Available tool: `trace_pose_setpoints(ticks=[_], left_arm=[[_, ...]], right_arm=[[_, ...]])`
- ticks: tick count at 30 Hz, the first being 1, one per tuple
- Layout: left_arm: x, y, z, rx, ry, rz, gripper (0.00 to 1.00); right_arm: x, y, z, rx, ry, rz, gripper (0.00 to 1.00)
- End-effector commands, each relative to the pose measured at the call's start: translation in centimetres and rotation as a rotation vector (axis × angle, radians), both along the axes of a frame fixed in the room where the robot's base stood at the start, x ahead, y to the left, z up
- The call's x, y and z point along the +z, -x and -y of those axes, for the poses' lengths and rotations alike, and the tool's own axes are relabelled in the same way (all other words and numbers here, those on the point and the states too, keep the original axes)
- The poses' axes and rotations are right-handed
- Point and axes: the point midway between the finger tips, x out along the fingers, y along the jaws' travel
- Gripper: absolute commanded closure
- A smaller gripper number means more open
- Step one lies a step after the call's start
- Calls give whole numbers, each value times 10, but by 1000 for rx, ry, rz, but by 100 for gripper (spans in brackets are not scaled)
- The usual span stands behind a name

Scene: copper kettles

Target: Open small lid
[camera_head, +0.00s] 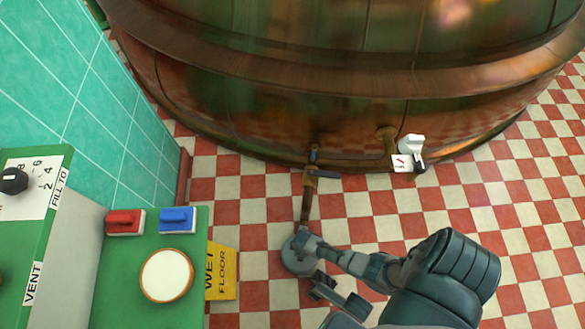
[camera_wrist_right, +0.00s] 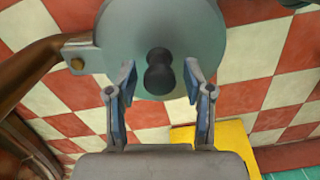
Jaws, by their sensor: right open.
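The small lid (camera_head: 292,262) is a round grey disc low over the floor in front of the copper kettle, at the lower end of a pipe. In the right wrist view the lid (camera_wrist_right: 195,32) shows a black knob (camera_wrist_right: 159,72) and a bracket on its left side. My right gripper (camera_head: 306,243) comes in from the lower right and partly covers the lid in the head view. In the wrist view the right gripper (camera_wrist_right: 160,82) is open, with one finger on each side of the knob and visible gaps to it. My left gripper is not in view.
The copper kettle (camera_head: 300,105) fills the back. A yellow wet-floor sign (camera_head: 222,272) and a green console (camera_head: 125,265) are at left. Checkered floor (camera_head: 500,235) is free at right.

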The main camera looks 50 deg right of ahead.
Motion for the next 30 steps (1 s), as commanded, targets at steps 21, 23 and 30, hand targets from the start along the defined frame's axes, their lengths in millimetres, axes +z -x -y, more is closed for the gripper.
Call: trace_pose_setpoints(ticks=[21, 23, 30], left_arm=[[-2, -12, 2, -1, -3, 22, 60], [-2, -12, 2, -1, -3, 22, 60], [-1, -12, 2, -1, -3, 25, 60]], right_arm=[[-19, -1, 0, -1, -1, 3, 98], [-20, -1, 0, -1, 0, 2, 100], [-19, 0, 2, 3, 1, 3, 100]])
